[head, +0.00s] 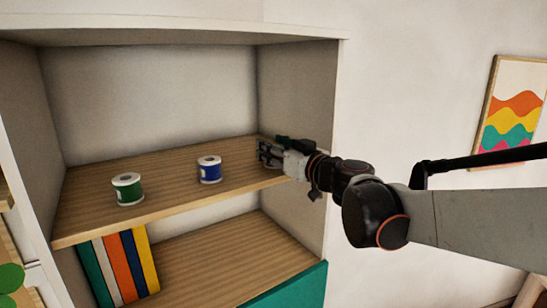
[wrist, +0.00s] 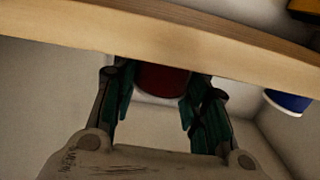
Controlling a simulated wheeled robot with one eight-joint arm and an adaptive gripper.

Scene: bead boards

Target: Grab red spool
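A red spool (wrist: 162,78) shows in the wrist view between the two fingers of my gripper (wrist: 157,108), partly hidden by the shelf edge. A pale rim shows below its red part. The fingers are spread on either side of it; I cannot tell whether they touch it. In the head view my gripper (head: 264,153) is at the right end of the middle shelf, close to the side wall. The red spool cannot be made out there.
On the wooden shelf (head: 165,170) stand a blue spool (head: 209,170), left of my gripper, and a green spool (head: 128,189) farther left. The blue spool also shows at right in the wrist view (wrist: 287,102). Several books (head: 122,265) stand below.

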